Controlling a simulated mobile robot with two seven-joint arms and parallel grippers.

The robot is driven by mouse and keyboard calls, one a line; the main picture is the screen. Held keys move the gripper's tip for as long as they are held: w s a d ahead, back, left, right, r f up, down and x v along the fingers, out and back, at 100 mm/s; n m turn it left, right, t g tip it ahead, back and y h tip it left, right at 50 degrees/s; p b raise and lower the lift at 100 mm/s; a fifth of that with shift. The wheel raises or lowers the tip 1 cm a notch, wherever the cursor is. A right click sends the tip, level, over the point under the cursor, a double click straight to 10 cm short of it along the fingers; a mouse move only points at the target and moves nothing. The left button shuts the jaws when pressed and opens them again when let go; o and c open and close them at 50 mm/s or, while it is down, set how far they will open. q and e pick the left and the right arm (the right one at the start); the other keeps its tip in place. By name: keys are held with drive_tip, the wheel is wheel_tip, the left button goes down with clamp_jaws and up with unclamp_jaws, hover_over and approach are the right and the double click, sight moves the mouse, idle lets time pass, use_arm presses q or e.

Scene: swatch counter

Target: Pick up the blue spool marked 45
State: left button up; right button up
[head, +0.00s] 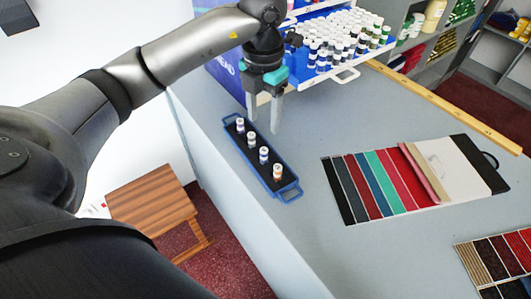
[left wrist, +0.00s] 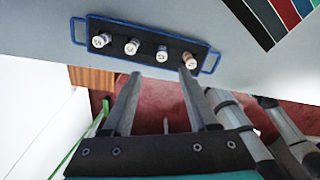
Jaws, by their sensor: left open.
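A blue-trimmed tray (head: 287,196) with a dark inside lies along the counter's left edge and holds several white-capped spools in a row. The spool third from the far end looks blue (head: 264,154). The blue spool also shows in the left wrist view (left wrist: 162,54), third from the left. Numbers on the caps are too small to read surely. The end spool is orange (head: 277,172). My left gripper (head: 263,122) is open and empty, fingers pointing down, by the tray's far part in the head view. In the left wrist view its fingertips (left wrist: 160,76) appear just below the tray.
A blue display stand (head: 309,85) crowded with spools is at the back. A fabric swatch card (head: 370,188) lies right of the tray, with another swatch board (head: 490,262) at lower right. A wooden stool (head: 150,199) stands on the floor at left. A yellow ruler (head: 450,107) lies behind.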

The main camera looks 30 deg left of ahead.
use_arm(q)
hover_over(263, 150)
drive_tip(key=f, duration=0.5)
drive_tip(key=shift+w+f, duration=0.2)
drive_tip(key=shift+w, duration=0.05)
drive_tip(key=shift+s+d+f, duration=0.1)
drive_tip(key=shift+f, duration=1.25)
drive_tip(key=shift+s+f, duration=0.1)
drive_tip(key=shift+f, duration=1.25)
clamp_jaws()
